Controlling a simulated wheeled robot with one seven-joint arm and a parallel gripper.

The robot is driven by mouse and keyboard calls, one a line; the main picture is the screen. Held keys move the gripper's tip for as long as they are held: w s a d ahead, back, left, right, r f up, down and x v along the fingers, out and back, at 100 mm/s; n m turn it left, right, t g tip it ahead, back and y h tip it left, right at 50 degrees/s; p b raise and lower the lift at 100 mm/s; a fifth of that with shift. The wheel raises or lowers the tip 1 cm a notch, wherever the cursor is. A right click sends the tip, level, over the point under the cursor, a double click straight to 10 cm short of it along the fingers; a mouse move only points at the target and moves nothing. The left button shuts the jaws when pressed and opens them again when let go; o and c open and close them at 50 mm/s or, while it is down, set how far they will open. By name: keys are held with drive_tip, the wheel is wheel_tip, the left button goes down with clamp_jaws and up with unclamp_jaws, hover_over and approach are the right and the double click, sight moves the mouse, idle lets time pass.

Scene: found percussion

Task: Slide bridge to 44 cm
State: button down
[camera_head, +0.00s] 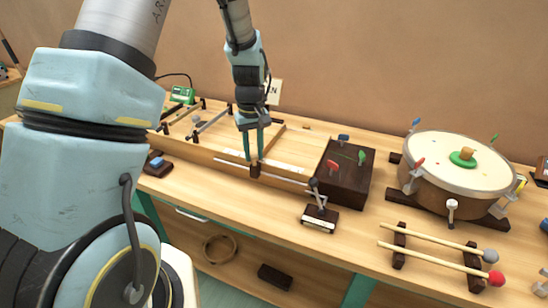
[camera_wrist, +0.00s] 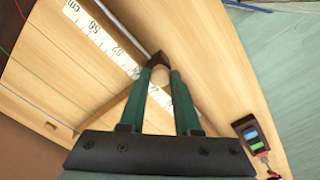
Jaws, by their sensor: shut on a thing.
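My gripper (camera_head: 253,158) is at the front edge of the long wooden string box (camera_head: 215,157), pointing down. Its fingers are shut on a small dark brown block (camera_head: 255,170), which seems to be the bridge's handle. In the wrist view the block (camera_wrist: 157,60) sits between the green fingertips (camera_wrist: 160,72), by a metal rod. A white ruler strip (camera_wrist: 97,33) lies beside the rod; marks near 56 and 52 show. The fingers cover part of the scale, and I cannot read the bridge's exact position.
A drum (camera_head: 462,160) and two mallets (camera_head: 440,258) are farther right. A green meter (camera_head: 182,95) stands at the back left.

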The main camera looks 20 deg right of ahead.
drive_tip(key=shift+w+a, duration=0.9)
drive_tip(key=c, duration=0.6)
unclamp_jaws()
wheel_tip(320, 180, up, 11)
drive_tip(key=shift+f+b, duration=0.1)
drive_tip(key=shift+b, duration=0.95)
